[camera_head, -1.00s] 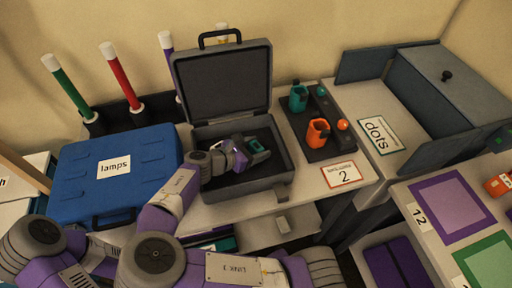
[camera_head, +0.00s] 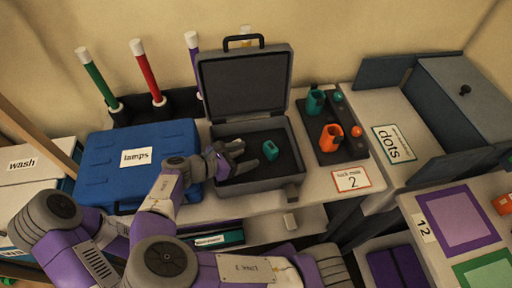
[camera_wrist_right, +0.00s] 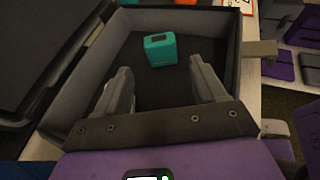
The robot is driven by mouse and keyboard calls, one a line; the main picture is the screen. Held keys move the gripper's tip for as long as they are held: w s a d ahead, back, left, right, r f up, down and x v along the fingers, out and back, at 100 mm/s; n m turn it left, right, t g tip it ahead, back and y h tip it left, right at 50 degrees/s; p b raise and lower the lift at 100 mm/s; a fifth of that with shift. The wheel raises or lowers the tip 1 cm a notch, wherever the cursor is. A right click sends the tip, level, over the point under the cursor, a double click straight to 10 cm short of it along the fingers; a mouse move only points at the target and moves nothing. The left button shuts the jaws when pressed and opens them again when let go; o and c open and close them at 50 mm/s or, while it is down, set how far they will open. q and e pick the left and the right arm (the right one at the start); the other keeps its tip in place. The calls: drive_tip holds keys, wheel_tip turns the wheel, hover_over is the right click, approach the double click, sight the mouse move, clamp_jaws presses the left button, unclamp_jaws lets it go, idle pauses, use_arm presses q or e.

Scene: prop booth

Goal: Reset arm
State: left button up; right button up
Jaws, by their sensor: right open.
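My right gripper (camera_head: 241,159) is open and empty at the left side of the open grey case (camera_head: 297,178). Its two fingers reach over the case's left rim and show apart in the right wrist view (camera_wrist_right: 163,85). A small teal block (camera_head: 270,150) lies on the dark floor of the case, beyond the fingertips and apart from them. The block also shows in the right wrist view (camera_wrist_right: 160,49). My left gripper is not in view.
A blue case (camera_head: 170,140) labelled "lamps" stands left of the grey case. A dark tray (camera_head: 325,148) with teal and orange pieces stands to its right. The case's raised lid (camera_head: 245,85) stands behind. A grey bin (camera_head: 440,110) is at far right.

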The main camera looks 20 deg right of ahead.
drive_tip(key=shift+s+a+r, duration=0.1)
drive_tip(key=shift+a+r, duration=0.15)
drive_tip(key=shift+a, duration=0.3)
